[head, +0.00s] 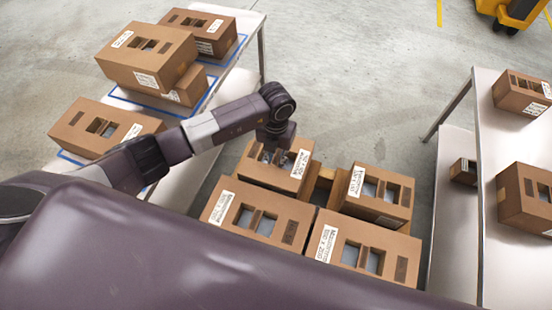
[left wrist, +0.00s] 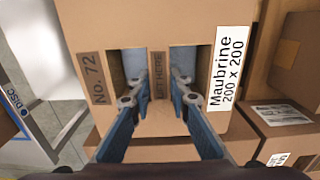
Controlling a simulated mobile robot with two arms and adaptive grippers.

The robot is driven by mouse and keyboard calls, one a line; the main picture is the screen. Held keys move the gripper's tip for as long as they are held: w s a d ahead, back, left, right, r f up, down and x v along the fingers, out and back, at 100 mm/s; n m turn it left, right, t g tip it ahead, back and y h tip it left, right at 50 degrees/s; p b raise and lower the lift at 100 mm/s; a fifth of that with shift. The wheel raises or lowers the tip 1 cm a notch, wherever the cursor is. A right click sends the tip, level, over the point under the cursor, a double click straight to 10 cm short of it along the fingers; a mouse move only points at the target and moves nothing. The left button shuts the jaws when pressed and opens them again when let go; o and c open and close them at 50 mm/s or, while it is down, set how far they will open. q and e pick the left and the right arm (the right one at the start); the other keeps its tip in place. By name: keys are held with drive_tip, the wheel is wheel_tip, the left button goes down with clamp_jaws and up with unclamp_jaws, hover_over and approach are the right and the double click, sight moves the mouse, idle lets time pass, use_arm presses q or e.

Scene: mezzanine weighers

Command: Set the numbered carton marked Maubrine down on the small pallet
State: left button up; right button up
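The Maubrine carton (left wrist: 202,110) fills the middle of the left wrist view, with "No. 72" at its left and "Maubrine 200 x 200" at its right. In the head view this brown carton (head: 256,173) is at the back left of a group. My left gripper (left wrist: 158,78) has its fingers at the carton's two top openings, one on each side of the bar marked "LIFT HERE". Whether they press the bar is unclear. The wooden small pallet (head: 322,186) shows between cartons; the carton's underside is hidden. My right gripper is not in view.
Other cartons (head: 375,195) with similar openings stand close to the right and in front. A table (head: 218,75) with blue outlines and several cartons is at left. A white table (head: 490,90) with cartons is at right. Open floor (head: 350,80) lies behind.

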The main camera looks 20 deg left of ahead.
use_arm(q)
drive_tip(key=o, duration=0.4)
drive_tip(key=shift+o, duration=0.2)
wheel_tip(320, 180, up, 12)
idle(0.4)
